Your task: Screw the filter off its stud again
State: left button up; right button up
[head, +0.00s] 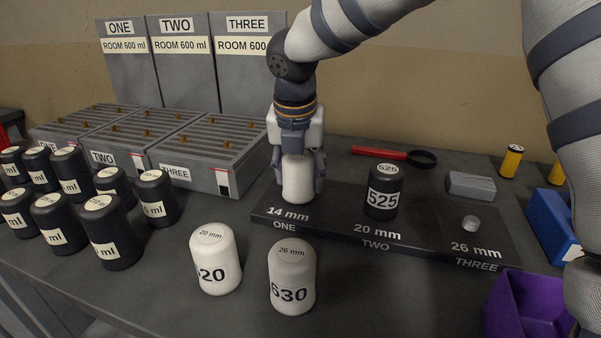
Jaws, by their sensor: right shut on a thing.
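My right gripper (298,175) points down and is shut on a white filter (298,182) at the 14 mm place, marked ONE, on the dark stud plate (428,228). The gripper's fingers sit on both sides of the filter, and its stud and label are hidden. A black filter (383,192) marked 525 stands upright at the 20 mm place, marked TWO. At the 26 mm place, marked THREE, a short bare grey stud (471,224) shows. My left gripper is not in view.
White filters marked 20 mm (216,260) and 26 mm (293,278) stand in front. Several black filters (110,235) crowd the left. Grey slatted trays (205,150) stand behind. A red-handled strap wrench (385,155), grey block (471,185), blue box (553,225) and purple bin (520,305) lie right.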

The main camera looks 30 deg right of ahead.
jog(key=n, duration=0.2)
jog(key=n+y, duration=0.1)
jog(key=n, duration=0.2)
jog(key=shift+w+a+n+t, duration=0.2)
jog(key=shift+w+n+t, duration=0.1)
jog(key=shift+t, duration=0.1)
jog(key=shift+n, duration=0.3)
jog(key=shift+y, duration=0.3)
jog(key=n, duration=0.3)
jog(key=n+y, duration=0.1)
jog(key=shift+a+n, duration=0.25)
jog(key=shift+n, duration=0.05)
jog(key=shift+a+f+n+y+b, duration=0.1)
jog(key=shift+f+n+y+b, duration=0.2)
jog(key=shift+f+n+b, duration=0.25)
jog(key=shift+r+n, duration=0.25)
jog(key=shift+r, duration=0.05)
grip_shut()
jog(key=shift+s+r, duration=0.15)
jog(key=shift+r, duration=0.1)
jog(key=o, duration=1.5)
grip_release()
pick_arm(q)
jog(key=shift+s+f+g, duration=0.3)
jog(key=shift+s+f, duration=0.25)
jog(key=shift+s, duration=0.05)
